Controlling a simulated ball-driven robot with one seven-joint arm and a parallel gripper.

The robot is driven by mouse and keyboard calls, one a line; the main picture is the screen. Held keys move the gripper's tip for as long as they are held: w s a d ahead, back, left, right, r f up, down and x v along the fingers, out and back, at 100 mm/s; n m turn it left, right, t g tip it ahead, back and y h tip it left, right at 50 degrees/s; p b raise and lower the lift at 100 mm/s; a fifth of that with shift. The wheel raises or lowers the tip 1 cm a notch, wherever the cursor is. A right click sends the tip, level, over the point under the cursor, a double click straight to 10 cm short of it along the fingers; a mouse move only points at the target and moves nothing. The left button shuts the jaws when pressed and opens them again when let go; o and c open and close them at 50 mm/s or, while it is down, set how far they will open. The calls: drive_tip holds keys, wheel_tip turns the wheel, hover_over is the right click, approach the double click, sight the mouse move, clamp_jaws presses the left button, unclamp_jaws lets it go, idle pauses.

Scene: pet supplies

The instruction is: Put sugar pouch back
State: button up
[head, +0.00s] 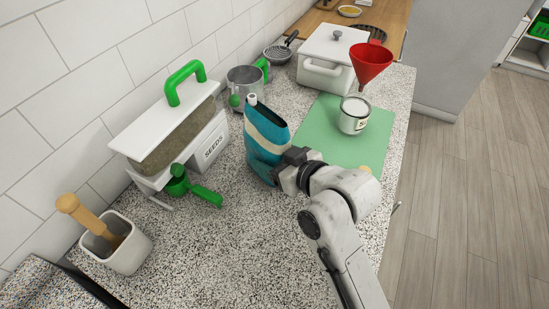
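A teal pouch with a cream band and a white spout (264,128), which I take as the sugar pouch, is at the middle of the worktop and leans a little. My gripper (275,172) meets its lower right side, and the pouch looks pinched there; the fingertips are mostly hidden. I cannot tell whether the pouch's bottom touches the worktop. A jar of white contents (353,124), with a partly readable label, stands on the green mat (318,130). A red funnel (369,64) shows just above and behind the jar.
A lidded seed bin (203,150) and green scoop (190,189) are left of the pouch. A metal cup (243,80), strainer (277,54) and white pot (322,60) stand behind. A mortar (125,256) is front left. Speckled worktop is bare in front.

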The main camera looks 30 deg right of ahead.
drive_tip(key=shift+f, duration=0.2)
drive_tip(key=shift+f, duration=0.1)
drive_tip(key=o, duration=0.7)
drive_tip(key=shift+f, duration=0.15)
drive_tip(key=o, duration=0.5)
drive_tip(key=shift+c, duration=0.2)
drive_tip(key=shift+r, duration=0.3)
drive_tip(key=p+v, duration=0.2)
drive_tip(key=v, duration=1)
drive_tip(key=shift+f, duration=0.15)
